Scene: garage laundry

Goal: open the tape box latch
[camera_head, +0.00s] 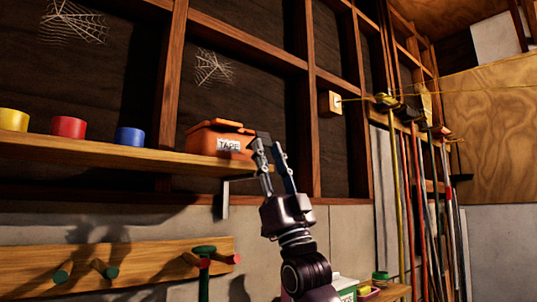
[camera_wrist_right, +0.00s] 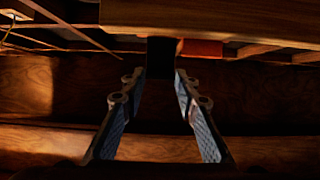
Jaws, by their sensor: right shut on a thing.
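The orange tape box (camera_head: 203,140) with a white TAPE label stands on the wooden wall shelf (camera_head: 120,152), its orange lid on top. My right gripper (camera_head: 268,145) is raised at the right end of the box, fingers pointing up. It is shut on a dark piece, seemingly the tape box latch (camera_wrist_right: 161,58), which shows between the fingertips in the right wrist view. The fingers hide part of it in the head view. A strip of the orange box also shows in the wrist view (camera_wrist_right: 202,48). My left gripper is not in view.
Yellow (camera_head: 13,120), red (camera_head: 68,127) and blue (camera_head: 130,137) tape rolls stand left on the shelf. A metal bracket (camera_head: 225,198) hangs under the shelf. Below is a wooden peg rack (camera_head: 150,260). Long-handled tools (camera_head: 425,190) stand at the right.

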